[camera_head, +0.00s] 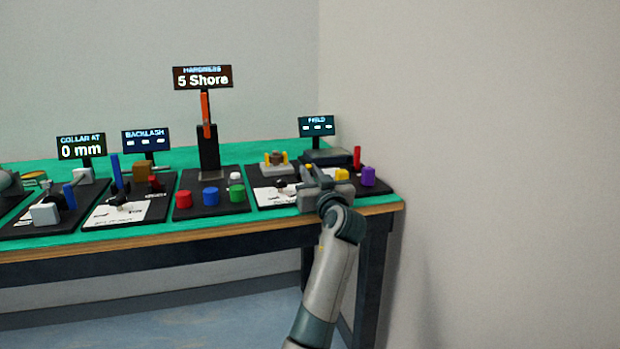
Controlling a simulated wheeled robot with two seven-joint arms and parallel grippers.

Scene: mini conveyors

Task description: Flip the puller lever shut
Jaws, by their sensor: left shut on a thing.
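My left gripper (310,177) is over the rightmost station, its arm reaching in from below. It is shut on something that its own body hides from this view. I cannot pick out the puller lever for certain. A grey piece with yellow posts (277,163) stands left of and behind the gripper. A yellow block (342,175) is close at its right, and a red upright handle (357,157) and a purple block (368,177) stand further right. My right gripper is not in view.
The FIELD display (317,126) stands behind this station. To the left are a black hardness stand (208,148) with an orange lever (205,108), red (184,199), blue (210,196) and green (237,193) pieces, and more stations. The table (200,237) ends at the right near the wall.

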